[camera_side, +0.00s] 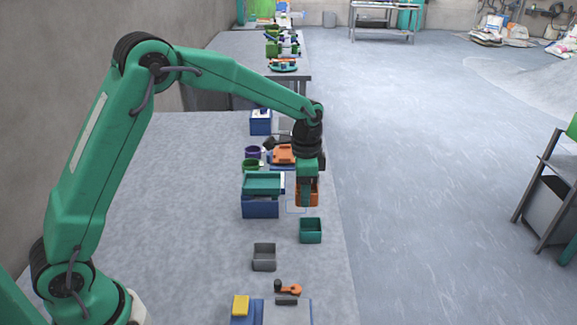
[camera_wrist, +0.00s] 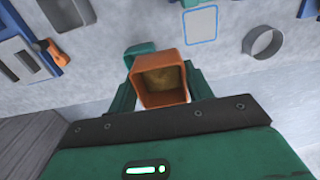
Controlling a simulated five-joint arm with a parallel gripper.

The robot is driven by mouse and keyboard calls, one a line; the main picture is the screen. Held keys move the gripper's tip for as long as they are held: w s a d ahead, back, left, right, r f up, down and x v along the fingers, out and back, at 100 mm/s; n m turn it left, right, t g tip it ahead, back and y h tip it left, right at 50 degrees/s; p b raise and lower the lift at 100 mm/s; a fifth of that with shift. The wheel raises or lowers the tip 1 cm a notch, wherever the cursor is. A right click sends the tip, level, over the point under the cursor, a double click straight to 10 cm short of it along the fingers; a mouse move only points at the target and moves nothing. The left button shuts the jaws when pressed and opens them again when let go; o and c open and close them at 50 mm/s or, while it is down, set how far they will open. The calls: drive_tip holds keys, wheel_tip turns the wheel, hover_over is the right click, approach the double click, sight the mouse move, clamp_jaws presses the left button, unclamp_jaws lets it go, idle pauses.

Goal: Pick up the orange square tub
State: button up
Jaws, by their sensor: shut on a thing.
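The orange square tub (camera_side: 313,190) is between the fingers of my gripper (camera_side: 305,198) near the right edge of the table. One green finger covers part of it in the side view. In the wrist view the orange tub (camera_wrist: 160,62) opens toward the camera and has yellow-brown material inside. The green fingers of my gripper (camera_wrist: 160,88) press on its left and right walls, shut on it. I cannot tell whether its bottom is clear of the table.
A teal square tub (camera_side: 310,231) stands just in front, and a grey tub (camera_side: 264,257) is nearer the camera. Blue boxes with a teal tray (camera_side: 262,184) stand close on the left. An orange tool (camera_side: 289,290) lies at the front. The table's left part is clear.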

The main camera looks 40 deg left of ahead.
drive_tip(key=shift+s+d+r, duration=0.45)
drive_tip(key=shift+d+r, duration=0.1)
drive_tip(key=shift+d, duration=0.25)
drive_tip(key=shift+s+d+r, duration=0.45)
drive_tip(key=shift+d+r, duration=0.05)
drive_tip(key=shift+d, duration=0.25)
drive_tip(key=shift+d, duration=0.1)
drive_tip(key=m, duration=1.8)
hover_over(312, 260)
wheel_tip(312, 260, down, 3)
drive_tip(key=shift+f, duration=0.2)
drive_tip(key=shift+s+f, duration=0.1)
drive_tip(key=shift+f, duration=0.15)
drive_tip(key=shift+f, duration=3)
drive_tip(key=shift+f, duration=0.55)
